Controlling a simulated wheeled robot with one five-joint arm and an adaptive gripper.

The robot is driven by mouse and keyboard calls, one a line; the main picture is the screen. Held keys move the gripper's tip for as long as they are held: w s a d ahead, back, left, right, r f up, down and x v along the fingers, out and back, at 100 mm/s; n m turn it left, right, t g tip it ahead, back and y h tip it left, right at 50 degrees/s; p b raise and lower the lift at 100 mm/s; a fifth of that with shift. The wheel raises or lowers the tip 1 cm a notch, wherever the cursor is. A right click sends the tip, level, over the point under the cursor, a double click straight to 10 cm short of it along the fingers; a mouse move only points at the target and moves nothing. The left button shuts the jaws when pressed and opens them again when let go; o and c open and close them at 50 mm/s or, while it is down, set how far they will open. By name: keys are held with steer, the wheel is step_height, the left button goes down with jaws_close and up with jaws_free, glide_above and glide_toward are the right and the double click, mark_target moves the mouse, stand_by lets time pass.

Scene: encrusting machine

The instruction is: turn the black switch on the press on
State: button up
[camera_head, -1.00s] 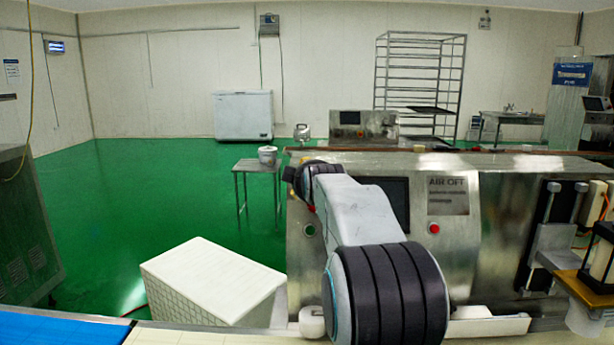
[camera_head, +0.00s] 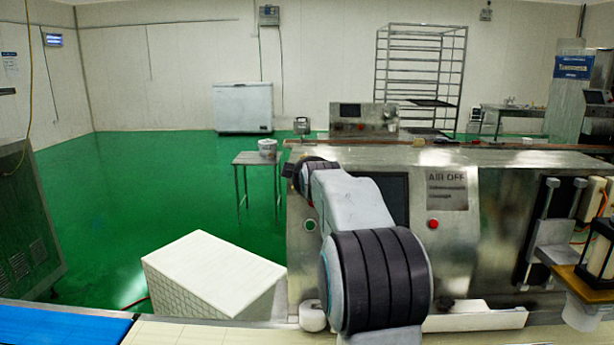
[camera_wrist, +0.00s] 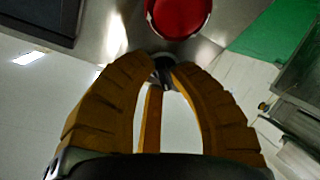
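The steel press (camera_head: 460,240) stands in front of me in the head view. There my arm hides the gripper and the switch.
A red button (camera_wrist: 178,12) lies just beyond the fingertips. The press also carries a dark screen (camera_head: 396,198), a red button (camera_head: 433,224) and a green button (camera_head: 310,225). A white crate-like box (camera_head: 212,272) stands at front left, with open green floor behind it.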

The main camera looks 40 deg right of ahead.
jaws_close()
steer(key=shift+f+m+b, duration=0.25)
steer(key=shift+m+b, duration=0.15)
steer(key=shift+b, duration=0.45)
steer(key=shift+s+r+m+b, duration=0.1)
steer(key=shift+m+b, duration=0.3)
steer(key=o, duration=0.6)
jaws_free()
steer(key=shift+d+r, duration=0.1)
steer(key=shift+c, duration=0.2)
